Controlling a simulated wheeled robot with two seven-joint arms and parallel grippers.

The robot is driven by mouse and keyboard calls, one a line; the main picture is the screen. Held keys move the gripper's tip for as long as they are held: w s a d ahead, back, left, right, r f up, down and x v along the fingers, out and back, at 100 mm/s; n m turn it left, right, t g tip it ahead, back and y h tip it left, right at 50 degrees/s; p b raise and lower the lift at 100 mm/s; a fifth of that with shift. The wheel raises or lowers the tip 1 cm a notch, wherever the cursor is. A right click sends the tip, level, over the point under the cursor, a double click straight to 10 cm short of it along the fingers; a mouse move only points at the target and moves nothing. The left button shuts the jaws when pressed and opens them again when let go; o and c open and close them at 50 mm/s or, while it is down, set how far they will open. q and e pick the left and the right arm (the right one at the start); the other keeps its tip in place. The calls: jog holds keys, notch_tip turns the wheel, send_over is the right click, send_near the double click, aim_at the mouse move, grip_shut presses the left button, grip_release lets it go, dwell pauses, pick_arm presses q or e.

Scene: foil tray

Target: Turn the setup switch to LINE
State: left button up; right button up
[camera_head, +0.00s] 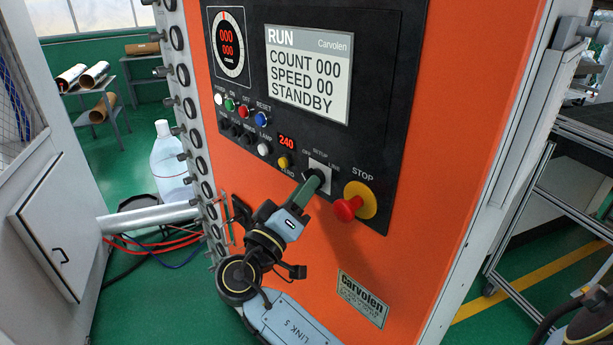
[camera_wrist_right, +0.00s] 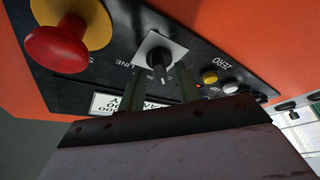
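The setup switch is a black knob on a white square plate (camera_head: 319,176), with labels OFF, SETUP and LINE around it. In the right wrist view the knob (camera_wrist_right: 160,64) is upside down; its pointer end aims down the picture, not at the LINE label on its left. My right gripper (camera_head: 307,189) is at the switch in the head view, partly covering it. In the wrist view its two fingers (camera_wrist_right: 168,86) are apart, with the pointer end in line with the gap. I see no clear contact. My left gripper is out of view.
A red stop button on a yellow base (camera_head: 361,199) sits close right of the switch. Yellow (camera_head: 283,162) and white (camera_head: 263,149) buttons lie left, near a red 240 readout (camera_head: 286,141). The screen (camera_head: 308,75) reads RUN, COUNT 000, SPEED 00, STANDBY.

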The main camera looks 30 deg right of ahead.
jog(key=shift+x, duration=0.8)
jog(key=shift+c, duration=0.4)
